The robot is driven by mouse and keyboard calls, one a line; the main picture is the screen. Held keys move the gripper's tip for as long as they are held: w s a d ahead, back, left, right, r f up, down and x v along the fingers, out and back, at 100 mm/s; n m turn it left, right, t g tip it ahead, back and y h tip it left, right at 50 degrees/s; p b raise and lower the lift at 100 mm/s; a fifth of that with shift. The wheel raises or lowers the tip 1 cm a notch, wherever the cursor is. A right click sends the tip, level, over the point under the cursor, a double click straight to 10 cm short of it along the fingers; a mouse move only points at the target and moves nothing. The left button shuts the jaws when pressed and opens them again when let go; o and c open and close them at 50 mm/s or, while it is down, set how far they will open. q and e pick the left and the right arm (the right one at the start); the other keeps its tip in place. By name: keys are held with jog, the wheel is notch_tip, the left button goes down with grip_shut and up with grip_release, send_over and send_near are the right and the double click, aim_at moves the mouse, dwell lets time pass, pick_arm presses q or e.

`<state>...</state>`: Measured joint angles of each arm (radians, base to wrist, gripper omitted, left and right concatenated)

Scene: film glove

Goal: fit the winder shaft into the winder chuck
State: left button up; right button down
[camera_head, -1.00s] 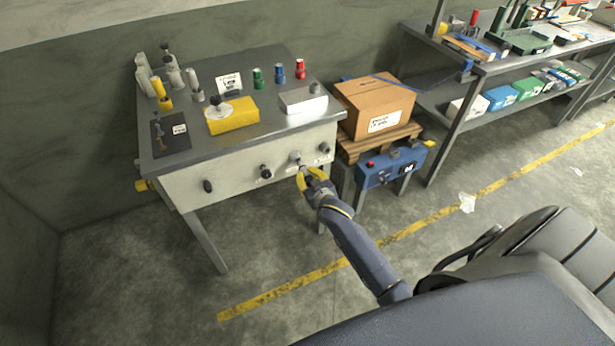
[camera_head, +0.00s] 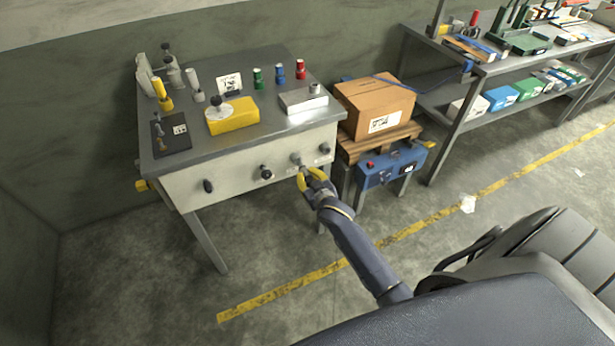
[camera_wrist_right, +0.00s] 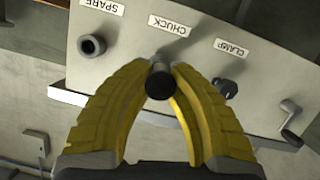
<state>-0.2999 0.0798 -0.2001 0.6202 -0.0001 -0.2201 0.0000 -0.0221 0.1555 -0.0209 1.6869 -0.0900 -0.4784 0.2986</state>
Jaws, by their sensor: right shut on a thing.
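My right gripper (camera_head: 304,176) is at the front panel of the grey bench, just below the chuck fitting (camera_head: 296,158). In the right wrist view its yellow fingers (camera_wrist_right: 163,78) are closed around a dark, round-ended cylinder (camera_wrist_right: 159,84), which appears to be the winder shaft. The cylinder's end faces the camera, in line with the panel area under the upside-down label CHUCK (camera_wrist_right: 170,26). The fingers and cylinder hide most of the chuck, so I cannot tell whether the shaft touches it or is inside it. My left gripper is not in view.
The SPARE socket (camera_wrist_right: 92,45) and the CLAMP knob (camera_wrist_right: 229,88) flank the chuck on the panel (camera_head: 235,178). A crank handle (camera_wrist_right: 291,115) is farther along. A blue unit (camera_head: 385,168) and a cardboard box (camera_head: 372,100) stand right of the bench.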

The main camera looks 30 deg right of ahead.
aim_at(303, 170)
jog(key=shift+w, duration=1.7)
dwell(0.5)
jog(key=c, duration=1.2)
grip_release()
jog(key=shift+c, duration=0.2)
jog(key=v, duration=1.2)
